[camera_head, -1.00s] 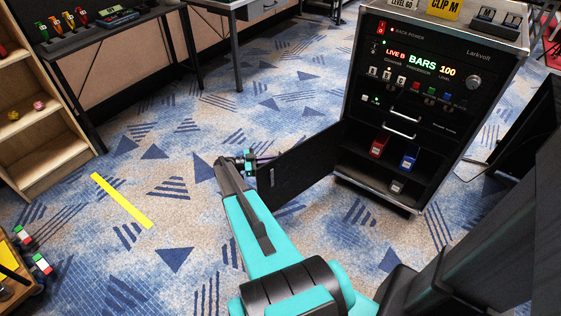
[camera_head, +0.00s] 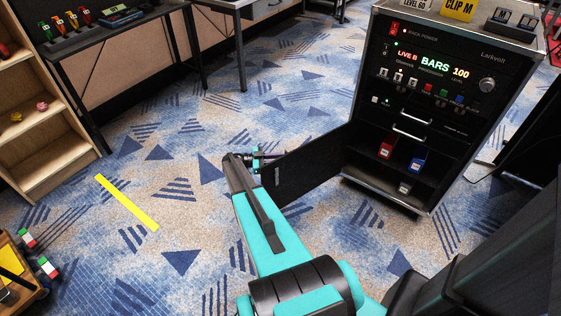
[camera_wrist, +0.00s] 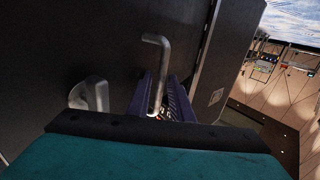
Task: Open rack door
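The black rack door (camera_head: 312,165) stands swung out to the left from the lower front of the rack (camera_head: 478,110), leaving the shelf space behind it exposed. My gripper (camera_head: 257,156) is at the door's free outer edge, partly hidden by my arm and the door. In the wrist view, the bent silver door handle (camera_wrist: 158,60) rises between the dark purple fingers of my gripper (camera_wrist: 163,98). The fingers look closed around its bar. The dark door panel (camera_wrist: 70,45) fills the left of that view.
Red and blue boxes (camera_head: 386,148) sit on the rack's lower shelf. A wooden shelf (camera_head: 45,150) and dark tables (camera_head: 100,35) stand left and behind. A yellow strip (camera_head: 127,202) lies on the carpet. Open carpet lies left of the door.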

